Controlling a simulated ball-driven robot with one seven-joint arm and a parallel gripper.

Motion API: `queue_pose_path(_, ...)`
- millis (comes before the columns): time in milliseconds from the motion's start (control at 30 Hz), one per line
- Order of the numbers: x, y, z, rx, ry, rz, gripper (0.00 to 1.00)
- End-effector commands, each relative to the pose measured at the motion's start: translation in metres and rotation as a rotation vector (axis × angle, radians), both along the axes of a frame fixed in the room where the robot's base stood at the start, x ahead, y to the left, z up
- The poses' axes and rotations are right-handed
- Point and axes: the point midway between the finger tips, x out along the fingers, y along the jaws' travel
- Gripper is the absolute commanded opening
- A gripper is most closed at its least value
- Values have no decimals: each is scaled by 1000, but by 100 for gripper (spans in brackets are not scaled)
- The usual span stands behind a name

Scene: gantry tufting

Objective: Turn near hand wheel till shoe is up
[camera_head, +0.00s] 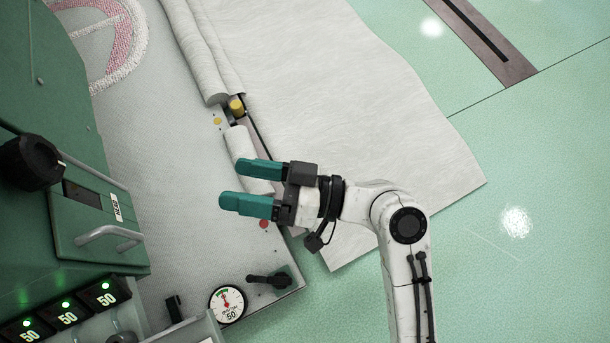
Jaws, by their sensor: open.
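My gripper (233,184) has two teal fingers that point left, apart and with nothing seen between them. It is over the edge of the grey bed, in front of a short white roll (240,145). A round black knob (31,162), perhaps a hand wheel, sits on the green housing at the far left, well away from my gripper. A small black handle (268,280) lies on the bed's lower right corner, below my gripper. I cannot tell which of these is the near hand wheel. I cannot make out the shoe for sure.
The green housing (80,215) has a grey bar handle and lit displays (68,318) reading 50. A round dial (227,303) stands near the bed's front. White cloth (360,110) runs off the bed onto the green floor (540,150), which is clear at right.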

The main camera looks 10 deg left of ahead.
Motion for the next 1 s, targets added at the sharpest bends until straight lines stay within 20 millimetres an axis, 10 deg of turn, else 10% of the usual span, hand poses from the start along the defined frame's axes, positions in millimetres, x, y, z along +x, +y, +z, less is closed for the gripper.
queue_pose_path(533,23,-69,-52,-378,50,-162,77)
queue_pose_path(1000,25,-83,-62,-444,65,-192,77)
